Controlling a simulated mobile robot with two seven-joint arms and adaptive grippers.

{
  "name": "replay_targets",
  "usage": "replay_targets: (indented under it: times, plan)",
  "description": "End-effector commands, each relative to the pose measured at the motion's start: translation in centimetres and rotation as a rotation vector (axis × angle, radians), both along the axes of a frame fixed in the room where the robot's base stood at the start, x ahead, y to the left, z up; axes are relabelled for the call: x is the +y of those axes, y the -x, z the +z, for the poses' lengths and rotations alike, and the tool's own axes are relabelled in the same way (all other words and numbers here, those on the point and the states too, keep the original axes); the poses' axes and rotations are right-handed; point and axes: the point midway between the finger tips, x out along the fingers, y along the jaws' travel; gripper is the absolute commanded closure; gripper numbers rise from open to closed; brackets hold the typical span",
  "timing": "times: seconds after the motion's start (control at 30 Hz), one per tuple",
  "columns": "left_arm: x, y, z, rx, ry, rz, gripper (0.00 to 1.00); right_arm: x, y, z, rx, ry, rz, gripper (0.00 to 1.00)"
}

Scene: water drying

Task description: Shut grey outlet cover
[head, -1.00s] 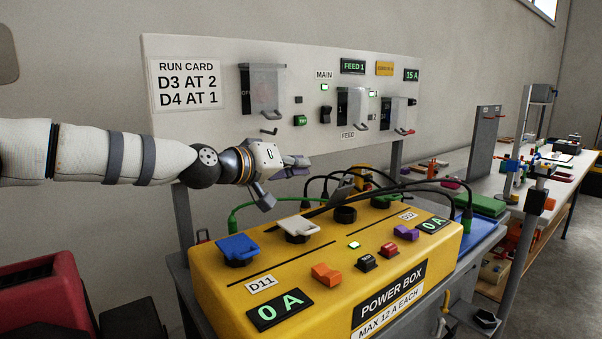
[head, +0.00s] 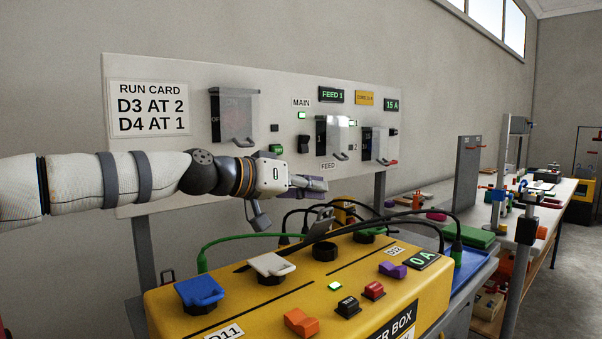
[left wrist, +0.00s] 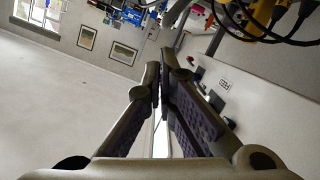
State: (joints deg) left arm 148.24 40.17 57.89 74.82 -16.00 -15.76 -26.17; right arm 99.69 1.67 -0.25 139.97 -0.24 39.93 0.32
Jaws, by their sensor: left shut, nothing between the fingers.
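On the yellow power box (head: 225,318), a dark grey outlet cover (head: 320,223) stands raised behind a black round outlet (head: 324,251). The cover is tilted up and the outlet is exposed. My left gripper (head: 322,187) is shut and empty, above and slightly behind the raised cover, apart from it in the picture. Its fingers also show together in the left wrist view (left wrist: 160,85). The grey cover is not clear in the left wrist view. My right gripper is not in view.
A blue cover (head: 199,291) and a whitish cover (head: 273,265) lie over outlets on the left; a green one (head: 367,236) is at the right. Black cables (head: 415,205) arch over the box's rear. A switch panel (head: 180,177) stands behind my left arm.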

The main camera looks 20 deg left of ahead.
Motion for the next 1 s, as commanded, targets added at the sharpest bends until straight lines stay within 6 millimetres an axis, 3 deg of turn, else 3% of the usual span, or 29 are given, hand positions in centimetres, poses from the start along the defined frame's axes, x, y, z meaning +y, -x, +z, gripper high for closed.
replay_targets:
  times: [0.2, 1.0]
  plan:
    - [-0.36, 0.27, -0.96, 0.000, 0.000, 0.000, 1.00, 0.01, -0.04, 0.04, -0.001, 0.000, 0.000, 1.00]
    - [-0.56, 0.43, -1.17, -0.052, -0.078, -0.001, 1.00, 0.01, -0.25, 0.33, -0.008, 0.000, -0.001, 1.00]
